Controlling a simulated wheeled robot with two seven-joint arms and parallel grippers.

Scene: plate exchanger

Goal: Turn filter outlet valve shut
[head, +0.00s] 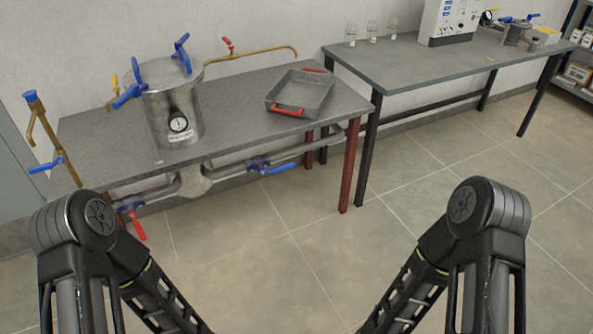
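A steel filter vessel (173,105) with blue clamps on its lid and a round gauge stands on the left grey table. Below the tabletop, a pipe runs from under the vessel to the right. A valve with a blue lever (277,169) sits on that pipe, its lever roughly along the pipe. A valve with a red lever (137,226) sits at the pipe's left end, its lever hanging down. No readable label shows which valve is the filter outlet. Both my arms reach down out of the picture; neither gripper shows.
The grey table (240,95) also holds a tray with red handles (300,92). A brass pipe with a blue lever (46,166) stands at its left, and a red-handled tap (228,45) is behind. Another table (430,65) stands right. The tiled floor ahead is clear.

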